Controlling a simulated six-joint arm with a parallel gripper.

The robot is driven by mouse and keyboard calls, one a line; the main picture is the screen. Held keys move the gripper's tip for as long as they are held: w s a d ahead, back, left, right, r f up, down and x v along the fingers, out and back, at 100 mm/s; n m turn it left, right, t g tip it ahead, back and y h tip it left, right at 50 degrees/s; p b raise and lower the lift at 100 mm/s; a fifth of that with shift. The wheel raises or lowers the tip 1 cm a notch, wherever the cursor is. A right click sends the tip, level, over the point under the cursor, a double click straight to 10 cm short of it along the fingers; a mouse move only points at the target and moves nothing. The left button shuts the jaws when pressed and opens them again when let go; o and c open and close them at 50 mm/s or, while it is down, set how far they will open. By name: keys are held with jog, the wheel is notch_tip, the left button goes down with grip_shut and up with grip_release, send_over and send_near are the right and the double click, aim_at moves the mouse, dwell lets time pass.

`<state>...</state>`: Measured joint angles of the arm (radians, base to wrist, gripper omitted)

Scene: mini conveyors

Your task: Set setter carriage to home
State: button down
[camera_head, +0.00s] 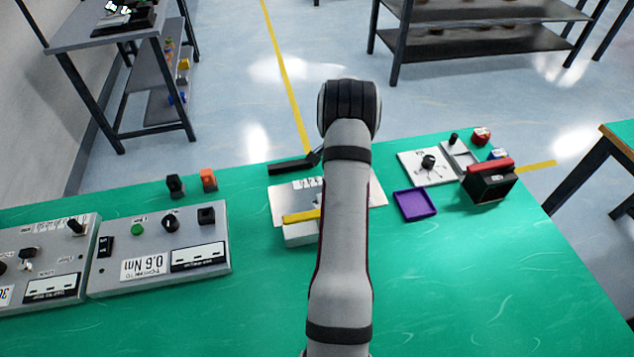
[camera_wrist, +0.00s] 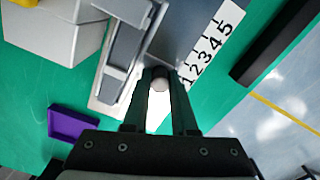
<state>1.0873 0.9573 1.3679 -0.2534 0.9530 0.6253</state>
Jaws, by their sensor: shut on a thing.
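The setter (camera_head: 281,207) is a pale grey device with a numbered scale and a yellow strip, partly hidden behind my arm in the head view. In the wrist view its scale (camera_wrist: 213,45) reads 1 to 5, with the 1 nearest my gripper. My gripper (camera_wrist: 160,84) is shut on a small round knob (camera_wrist: 158,87), dark above and pale below, near the 1 end. The knob seems to belong to the setter carriage; how they join is hidden. A grey slotted part (camera_wrist: 127,45) lies left of the scale. The head view hides my fingertips.
A purple tray (camera_head: 414,204) is right of the setter; a black box with a red top (camera_head: 488,182) stands beyond it. A dark bar (camera_head: 291,167) lies behind the setter. Control panels (camera_head: 160,248) are at left. The front right of the green table is clear.

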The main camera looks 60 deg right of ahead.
jog(key=s+d, duration=0.3)
jog(key=c, duration=1)
grip_release()
jog(key=shift+w+r, duration=0.1)
notch_tip(320, 180, up, 16)
jog(key=shift+f, duration=0.2)
